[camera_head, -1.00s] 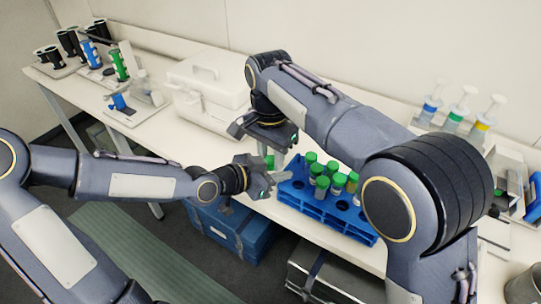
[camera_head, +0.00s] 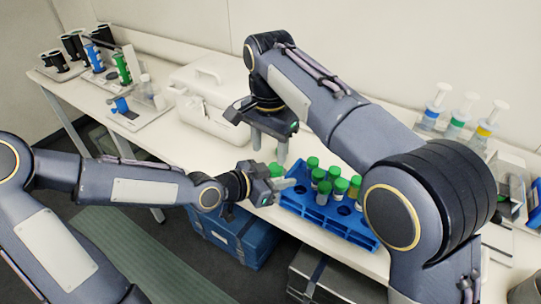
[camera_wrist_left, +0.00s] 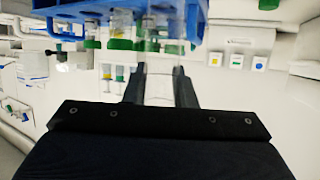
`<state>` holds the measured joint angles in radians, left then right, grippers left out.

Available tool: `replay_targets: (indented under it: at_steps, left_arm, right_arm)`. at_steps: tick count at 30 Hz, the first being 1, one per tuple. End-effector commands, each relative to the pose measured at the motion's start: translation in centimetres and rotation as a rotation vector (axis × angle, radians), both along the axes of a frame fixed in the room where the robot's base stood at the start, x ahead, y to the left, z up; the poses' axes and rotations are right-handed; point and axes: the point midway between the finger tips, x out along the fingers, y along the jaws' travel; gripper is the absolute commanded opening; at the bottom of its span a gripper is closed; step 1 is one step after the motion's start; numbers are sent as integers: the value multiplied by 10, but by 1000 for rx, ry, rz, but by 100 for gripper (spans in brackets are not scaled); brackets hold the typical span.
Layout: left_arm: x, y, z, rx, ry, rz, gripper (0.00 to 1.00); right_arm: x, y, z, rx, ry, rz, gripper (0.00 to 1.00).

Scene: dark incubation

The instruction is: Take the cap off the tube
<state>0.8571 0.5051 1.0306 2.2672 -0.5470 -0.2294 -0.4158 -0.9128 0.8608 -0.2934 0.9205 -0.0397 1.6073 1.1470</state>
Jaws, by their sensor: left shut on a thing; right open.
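My left gripper (camera_head: 284,185) is shut on a clear tube beside the left end of the blue rack. The tube's green cap (camera_head: 275,170) shows just above the fingers. In the left wrist view the clear tube body (camera_wrist_left: 158,82) is between the two dark fingers; its cap is not clearly seen there. My right gripper (camera_head: 270,148) is open, fingers pointing down, above and close to the green cap. Whether its fingertips touch the cap cannot be told.
The blue rack (camera_head: 325,213) holds several green-capped tubes (camera_head: 324,186) right beside the left gripper. A white box (camera_head: 210,95) stands behind. Syringe-like bottles (camera_head: 455,120) stand at the back right. A blue case (camera_head: 232,235) is on the floor below the table edge.

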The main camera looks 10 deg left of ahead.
Motion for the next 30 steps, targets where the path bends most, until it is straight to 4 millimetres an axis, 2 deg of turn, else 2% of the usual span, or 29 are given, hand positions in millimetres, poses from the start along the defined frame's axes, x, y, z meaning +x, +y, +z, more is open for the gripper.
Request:
replay_targets:
  at_steps: [4,10,13,17,24,30]
  left_arm:
    - [1,1,0,-1,-1,3,0]
    - [1,2,0,-1,-1,5,0]
    - [2,2,0,-1,-2,6,0]
    - [2,2,1,-1,-2,6,0]
    - [2,2,1,-1,-2,6,0]
    - [2,2,1,-1,-2,6,0]
  right_arm:
    - [1,-2,7,-4,3,9,48]
    - [-1,-10,32,-13,9,84,48]
    - [-2,-12,36,-18,12,102,48]
    - [-2,-14,23,-22,13,103,48]
    - [-3,-15,-15,-23,14,103,48]
    - [-3,-14,-36,-21,13,103,48]
